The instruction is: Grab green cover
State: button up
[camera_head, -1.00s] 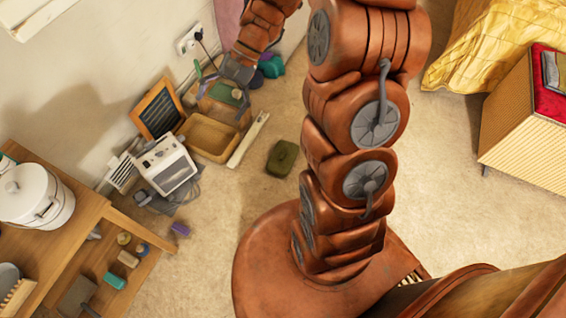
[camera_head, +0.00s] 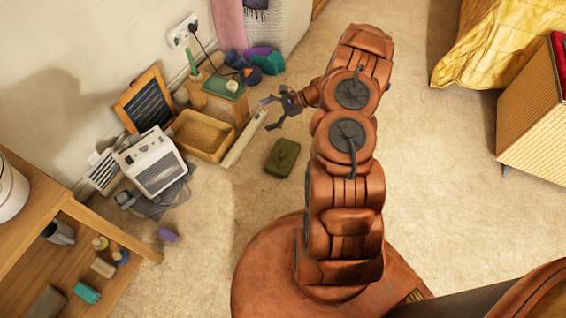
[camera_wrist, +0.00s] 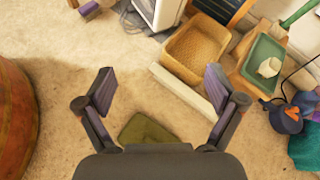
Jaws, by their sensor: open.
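A dark olive-green cover (camera_head: 282,158), flat and roughly rectangular, lies on the carpet in the head view. My gripper (camera_head: 270,114) is just above and left of it in that picture, with spread fingers and nothing between them. In the wrist view, the open fingers (camera_wrist: 159,85) point ahead, and the green cover (camera_wrist: 147,130) shows low between them, partly hidden by the gripper body. I see no contact with it.
A pale bar (camera_head: 243,138) lies beside a woven basket (camera_head: 203,136). A small stand with a green top (camera_head: 212,84) holds a cup. A white heater (camera_head: 152,163) and a wooden shelf (camera_head: 75,230) are at left. Carpet right of the cover is clear.

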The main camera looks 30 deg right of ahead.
jog(key=s+d+f+m+t+h+b, duration=0.15)
jog(key=d+f+m+b, duration=0.4)
jog(key=f, duration=0.85)
jog(key=m+t+h+b, duration=0.1)
jog(key=t+h+b, duration=0.1)
send_near(284, 153)
jog(key=w, duration=0.1)
jog(key=x, duration=0.2)
jog(key=shift+w+a+f+y+b, duration=0.15)
jog(key=shift+a+f+y+b, duration=0.1)
jog(key=shift+f+b, duration=0.05)
jog(key=b+x, duration=0.1)
jog(key=x, duration=0.1)
jog(key=b+x, duration=0.1)
jog(key=shift+w+a+f, duration=0.15)
jog(key=shift+f, duration=0.25)
jog(key=shift+w+a+f+b, duration=0.2)
jog(key=shift+w+a+b, duration=0.25)
jog(key=shift+w, duration=0.05)
jog(key=c, duration=1.3)
